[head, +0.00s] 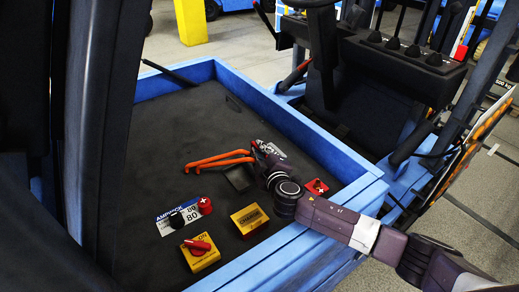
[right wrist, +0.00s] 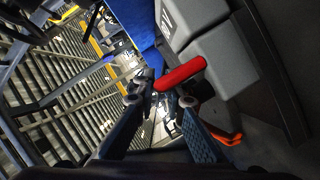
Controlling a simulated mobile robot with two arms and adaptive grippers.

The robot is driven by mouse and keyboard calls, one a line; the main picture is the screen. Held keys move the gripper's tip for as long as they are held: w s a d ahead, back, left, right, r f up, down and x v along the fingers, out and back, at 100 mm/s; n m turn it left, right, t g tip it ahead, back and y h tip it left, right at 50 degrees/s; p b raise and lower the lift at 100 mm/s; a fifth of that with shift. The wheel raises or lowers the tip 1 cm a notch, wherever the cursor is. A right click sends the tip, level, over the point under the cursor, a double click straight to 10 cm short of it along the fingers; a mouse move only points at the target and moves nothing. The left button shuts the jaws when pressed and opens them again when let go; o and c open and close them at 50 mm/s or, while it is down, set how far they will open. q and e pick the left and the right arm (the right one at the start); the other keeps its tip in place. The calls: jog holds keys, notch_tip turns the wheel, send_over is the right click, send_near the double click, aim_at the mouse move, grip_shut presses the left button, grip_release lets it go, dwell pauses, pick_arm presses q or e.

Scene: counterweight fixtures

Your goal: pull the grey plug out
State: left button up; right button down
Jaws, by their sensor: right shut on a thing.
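The grey plug (right wrist: 222,52) shows in the right wrist view as a blocky grey body with a red handle (right wrist: 182,73) on its near side. My right gripper (right wrist: 162,93) is shut on the red handle, with one finger on each side of it. In the head view my right gripper (head: 264,148) is over the battery top, at the end of two orange cables (head: 222,160). There the gripper mostly hides the plug. Whether the plug is seated or apart from its mate is not clear. My left gripper is not in view.
The battery's dark top (head: 175,130) lies inside a blue frame (head: 250,92). Near my right arm are a yellow box (head: 250,217), a yellow box with a red switch (head: 200,252), a red cap (head: 205,205) and a red plus-marked cap (head: 317,187).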

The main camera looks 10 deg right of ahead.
aim_at(249, 164)
jog(key=shift+f, duration=0.1)
jog(key=a, duration=0.1)
jog(key=s+a, duration=0.1)
jog(key=a, duration=0.1)
jog(key=shift+s+a+f, duration=0.15)
jog(key=shift+s+a, duration=0.2)
jog(key=shift+a, duration=0.3)
jog(key=c, duration=2)
grip_release()
jog(key=shift+d, duration=0.15)
jog(key=shift+s+r, duration=0.1)
jog(key=shift+r, duration=0.1)
jog(key=v, duration=0.7)
jog(key=shift+s, duration=0.2)
jog(key=shift+r, duration=0.1)
